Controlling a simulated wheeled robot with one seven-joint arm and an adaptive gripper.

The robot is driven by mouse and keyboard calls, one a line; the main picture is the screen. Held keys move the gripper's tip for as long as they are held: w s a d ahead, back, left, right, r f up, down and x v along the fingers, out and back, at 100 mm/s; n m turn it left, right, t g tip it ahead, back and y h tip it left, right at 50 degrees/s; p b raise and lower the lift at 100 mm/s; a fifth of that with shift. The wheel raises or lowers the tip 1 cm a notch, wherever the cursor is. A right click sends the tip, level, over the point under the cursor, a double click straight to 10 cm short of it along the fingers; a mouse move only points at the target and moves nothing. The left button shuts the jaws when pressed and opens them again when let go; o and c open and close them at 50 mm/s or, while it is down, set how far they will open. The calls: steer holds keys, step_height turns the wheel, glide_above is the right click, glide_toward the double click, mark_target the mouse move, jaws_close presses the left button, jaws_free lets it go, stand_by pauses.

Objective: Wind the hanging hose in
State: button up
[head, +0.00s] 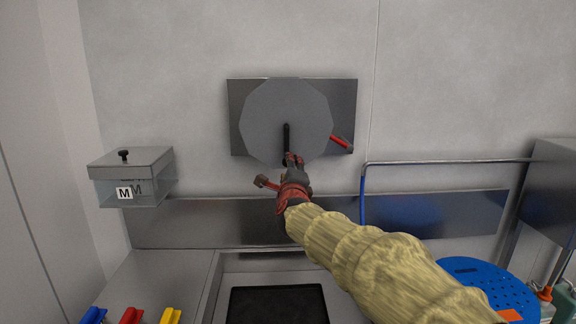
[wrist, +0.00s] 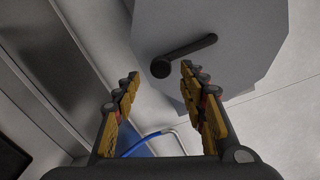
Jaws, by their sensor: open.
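A grey many-sided reel disc (head: 262,115) is mounted on a metal back plate (head: 347,100) on the wall. It fills much of the wrist view (wrist: 240,65). A black crank arm (head: 286,134) runs down from its middle. In the wrist view the crank (wrist: 192,47) ends in a round knob (wrist: 160,69). My gripper (head: 280,172) is at the disc's lower edge. In the wrist view my gripper (wrist: 160,80) is open, with the knob showing between its fingertips; contact cannot be told. No hanging hose can be made out for sure.
A red, black-tipped piece (head: 341,142) sticks out right of the disc. A bent rail (head: 440,162) with a blue upright part (head: 362,205) stands right. A lidded clear box (head: 132,188) marked M is at left. A blue perforated disc (head: 478,283) lies lower right.

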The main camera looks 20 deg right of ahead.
steer(key=v, duration=0.5)
steer(key=shift+s+a, duration=0.1)
steer(key=shift+s, duration=0.2)
stand_by(0.4)
